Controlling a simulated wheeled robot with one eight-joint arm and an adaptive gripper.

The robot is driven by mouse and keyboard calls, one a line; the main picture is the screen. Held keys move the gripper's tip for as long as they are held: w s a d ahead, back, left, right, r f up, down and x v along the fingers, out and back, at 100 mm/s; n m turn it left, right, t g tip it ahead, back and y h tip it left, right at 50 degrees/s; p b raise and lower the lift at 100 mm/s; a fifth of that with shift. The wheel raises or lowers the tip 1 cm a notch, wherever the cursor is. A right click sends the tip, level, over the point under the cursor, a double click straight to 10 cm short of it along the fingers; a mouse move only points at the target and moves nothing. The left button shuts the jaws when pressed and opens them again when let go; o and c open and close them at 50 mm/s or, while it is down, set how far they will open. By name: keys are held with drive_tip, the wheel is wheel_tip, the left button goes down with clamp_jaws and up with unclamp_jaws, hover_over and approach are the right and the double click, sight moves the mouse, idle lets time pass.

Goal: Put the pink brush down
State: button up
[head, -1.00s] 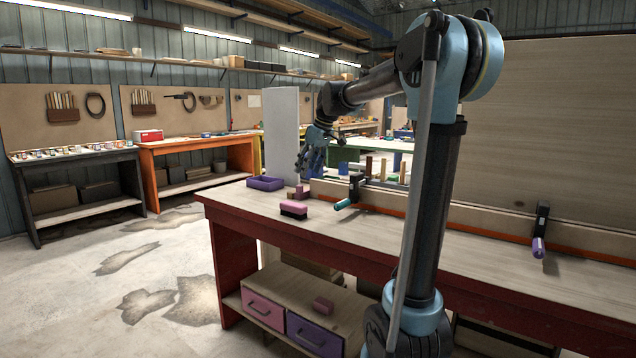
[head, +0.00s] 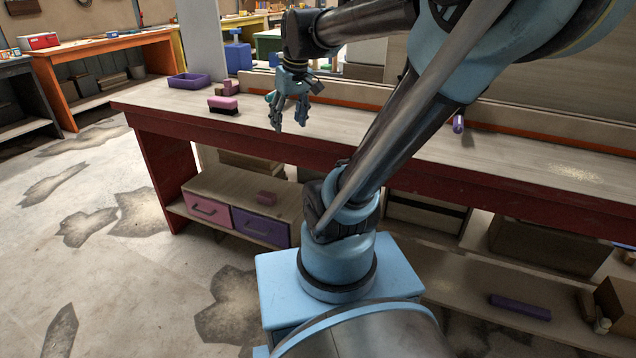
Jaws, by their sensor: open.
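The pink brush (head: 223,104), a pink block with a dark bristle underside, sits on the red workbench's wooden top (head: 163,99) near its front edge. My gripper (head: 289,122) is open and empty. In the picture it hangs to the right of the brush, apart from it, with its fingers pointing down. Its exact height over the bench top is hard to tell.
A purple tray (head: 189,81) and a small mauve block (head: 231,87) stand behind the brush. A purple-handled clamp (head: 458,123) is on the bench's right part. Pink (head: 207,209) and purple (head: 262,227) drawers are below.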

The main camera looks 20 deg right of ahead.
drive_tip(key=s+d+f+m+h, duration=0.1)
drive_tip(key=s+d+f+m, duration=0.3)
drive_tip(key=s+f, duration=0.9)
drive_tip(key=shift+s+d+f, duration=0.25)
drive_tip(key=shift+d+f, duration=0.3)
drive_tip(key=shift+d, duration=0.15)
drive_tip(key=shift+w+f, duration=0.2)
drive_tip(key=shift+w, duration=0.35)
